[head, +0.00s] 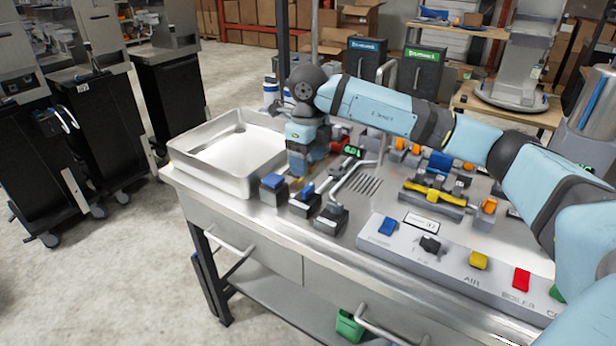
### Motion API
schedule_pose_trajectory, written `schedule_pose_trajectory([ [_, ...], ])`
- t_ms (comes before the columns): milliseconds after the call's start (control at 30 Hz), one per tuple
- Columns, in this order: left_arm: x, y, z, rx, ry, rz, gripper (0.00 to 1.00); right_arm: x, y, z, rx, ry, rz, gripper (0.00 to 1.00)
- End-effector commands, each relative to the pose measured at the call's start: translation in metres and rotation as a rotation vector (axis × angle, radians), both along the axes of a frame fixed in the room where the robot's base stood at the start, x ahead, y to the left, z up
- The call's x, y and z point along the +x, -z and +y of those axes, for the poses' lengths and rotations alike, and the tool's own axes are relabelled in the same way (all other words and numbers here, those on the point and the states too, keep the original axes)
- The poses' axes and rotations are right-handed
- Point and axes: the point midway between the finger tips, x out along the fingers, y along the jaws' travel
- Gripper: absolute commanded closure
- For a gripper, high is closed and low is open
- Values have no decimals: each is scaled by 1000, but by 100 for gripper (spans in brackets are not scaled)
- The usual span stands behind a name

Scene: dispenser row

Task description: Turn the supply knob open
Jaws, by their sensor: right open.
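My right gripper (299,178) points down over the bench beside the metal tray, behind several small blue-topped black fittings. Its fingertips are small and partly hidden; it is open. I cannot tell which fitting is the supply knob. Near the gripper stand a blue-topped block (272,181), a blue lever fitting (304,194) and a dark fitting (331,217). A grey sloping panel (400,252) in front carries a row of knobs: blue (387,226), black (430,243), yellow (478,260) and red (521,279), with a green one at the right. My left gripper is out of view.
An empty metal tray (187,160) takes up the bench's left end. A yellow-handled valve (432,193), orange fittings and a bent pipe crowd the bench behind the panel. Black cabinets (172,98) stand at the left. The floor (100,280) between is clear.

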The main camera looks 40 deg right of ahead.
Motion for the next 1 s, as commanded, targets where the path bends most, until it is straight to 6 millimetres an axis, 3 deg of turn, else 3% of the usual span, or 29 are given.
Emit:
schedule_pose_trajectory([
  [100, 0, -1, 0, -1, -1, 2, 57, 0, -27, 0, 0, -1, -2, 30],
  [333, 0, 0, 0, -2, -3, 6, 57, 0, -56, 0, -1, -1, 0, 30],
  [1000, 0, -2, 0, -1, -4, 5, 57, 0, -63, 0, 0, -1, 0, 30],
])
